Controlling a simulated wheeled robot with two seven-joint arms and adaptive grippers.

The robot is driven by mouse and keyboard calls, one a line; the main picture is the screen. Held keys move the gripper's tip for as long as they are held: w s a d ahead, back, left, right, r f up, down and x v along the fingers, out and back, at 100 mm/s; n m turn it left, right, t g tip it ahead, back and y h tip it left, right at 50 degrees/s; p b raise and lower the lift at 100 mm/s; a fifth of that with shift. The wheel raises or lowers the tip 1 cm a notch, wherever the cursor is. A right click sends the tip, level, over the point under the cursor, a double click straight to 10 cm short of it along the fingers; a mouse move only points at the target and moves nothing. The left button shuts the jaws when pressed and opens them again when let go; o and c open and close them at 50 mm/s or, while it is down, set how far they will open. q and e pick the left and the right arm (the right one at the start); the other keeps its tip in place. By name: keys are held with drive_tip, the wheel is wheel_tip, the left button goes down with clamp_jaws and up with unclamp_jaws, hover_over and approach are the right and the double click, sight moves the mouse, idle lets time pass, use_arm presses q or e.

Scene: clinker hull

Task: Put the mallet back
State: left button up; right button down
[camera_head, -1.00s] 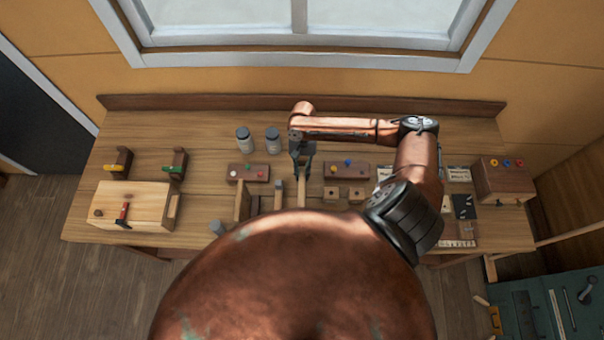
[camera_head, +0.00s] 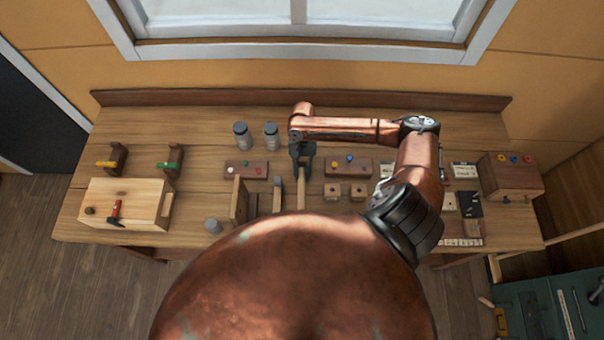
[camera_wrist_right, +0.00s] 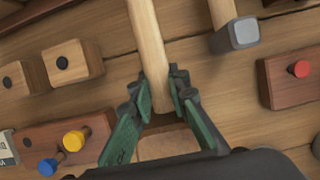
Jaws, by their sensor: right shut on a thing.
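A pale wooden handle, taken to be the mallet's (camera_wrist_right: 147,35), runs down from the top edge of the right wrist view. My right gripper (camera_wrist_right: 160,88) is shut on this handle, one finger on each side, close to its lower end. In the head view my right gripper (camera_head: 302,155) is over the middle of the bench, with the handle (camera_head: 301,190) running toward me. The head end is out of the wrist view and hidden behind my own body in the head view. My left gripper is not in view.
A grey-ended tool (camera_wrist_right: 240,33) lies close beside the handle. Drilled wooden blocks (camera_head: 345,191) and peg boards (camera_head: 348,167) are nearby. Two grey-lidded jars (camera_head: 242,135) stand behind. A pale box (camera_head: 130,195) with a red tool (camera_head: 115,212) is at left. The back left of the bench (camera_head: 190,120) is clear.

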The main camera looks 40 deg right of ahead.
drive_tip(key=shift+f, duration=0.3)
drive_tip(key=c, duration=1.8)
unclamp_jaws()
drive_tip(key=shift+o, duration=0.2)
drive_tip(key=shift+f, duration=0.1)
wheel_tip(320, 180, up, 8)
drive_tip(key=p, duration=1)
